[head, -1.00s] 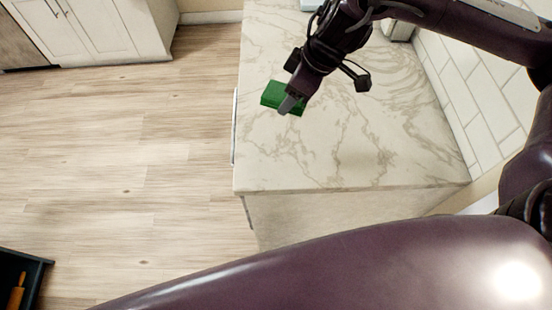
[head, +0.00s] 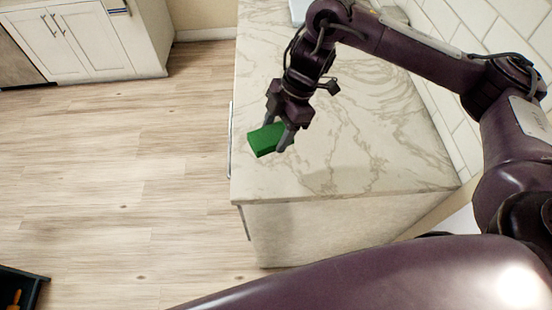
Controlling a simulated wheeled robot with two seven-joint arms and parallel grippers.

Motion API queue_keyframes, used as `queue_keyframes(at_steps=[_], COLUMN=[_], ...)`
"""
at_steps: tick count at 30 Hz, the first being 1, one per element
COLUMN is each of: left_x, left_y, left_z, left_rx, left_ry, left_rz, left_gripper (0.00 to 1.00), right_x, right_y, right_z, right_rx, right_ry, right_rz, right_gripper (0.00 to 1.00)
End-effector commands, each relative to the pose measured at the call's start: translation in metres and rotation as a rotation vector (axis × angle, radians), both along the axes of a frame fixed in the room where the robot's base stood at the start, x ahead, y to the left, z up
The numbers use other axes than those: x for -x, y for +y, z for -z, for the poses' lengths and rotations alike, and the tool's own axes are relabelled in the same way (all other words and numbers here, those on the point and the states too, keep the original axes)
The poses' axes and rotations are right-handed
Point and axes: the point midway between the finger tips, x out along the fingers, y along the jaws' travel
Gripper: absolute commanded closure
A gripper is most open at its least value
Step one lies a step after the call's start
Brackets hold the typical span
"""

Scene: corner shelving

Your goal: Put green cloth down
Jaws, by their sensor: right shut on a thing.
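The green cloth (head: 264,138) looks like a small folded green block in the head view. It is above the left part of the marble countertop (head: 345,160), near its left edge. My right gripper (head: 278,133) points down and is shut on the cloth, with a finger on either side of it. I cannot tell whether the cloth touches the counter. My left gripper is not in view.
A white tiled wall (head: 450,95) borders the counter on the right. Wooden floor (head: 130,180) lies open to the left. White cabinets (head: 90,45) stand at the back left. A dark tray (head: 30,285) with an orange item is at the lower left. The near part of the counter is clear.

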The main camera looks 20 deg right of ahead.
Motion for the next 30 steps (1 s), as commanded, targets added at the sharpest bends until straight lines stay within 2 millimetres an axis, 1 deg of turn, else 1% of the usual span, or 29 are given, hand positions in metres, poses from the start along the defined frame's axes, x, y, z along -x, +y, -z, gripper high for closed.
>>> queue_keyframes(at_steps=[1,3,6,8,9,14,19,22,24,30], left_x=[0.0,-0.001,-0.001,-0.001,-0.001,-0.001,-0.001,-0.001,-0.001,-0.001], left_y=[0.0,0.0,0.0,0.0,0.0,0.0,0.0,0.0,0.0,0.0], left_z=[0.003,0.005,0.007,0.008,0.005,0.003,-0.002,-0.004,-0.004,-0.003], left_rx=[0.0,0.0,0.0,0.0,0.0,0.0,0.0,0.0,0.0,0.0], left_ry=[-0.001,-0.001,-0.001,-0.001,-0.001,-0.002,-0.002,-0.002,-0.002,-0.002], left_rz=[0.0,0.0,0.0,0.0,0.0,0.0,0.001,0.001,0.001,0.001], left_gripper=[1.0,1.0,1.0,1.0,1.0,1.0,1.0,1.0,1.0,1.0], right_x=[0.001,0.002,0.001,0.001,0.0,0.0,0.001,0.0,0.0,0.0], right_y=[0.001,0.001,0.001,0.0,0.0,0.0,0.0,0.0,0.0,0.0], right_z=[0.016,0.032,0.052,0.06,0.063,0.075,0.1,0.11,0.113,0.114], right_rx=[-0.002,-0.002,-0.002,-0.002,-0.001,0.0,0.0,0.001,0.001,0.001], right_ry=[0.007,0.006,0.005,0.004,0.002,0.001,0.003,0.0,-0.001,-0.002], right_rz=[0.001,0.002,0.001,0.003,0.001,0.002,0.003,0.002,0.001,0.002], right_gripper=[0.62,0.62,0.62,0.62,0.62,0.62,0.62,0.62,0.62,0.62])
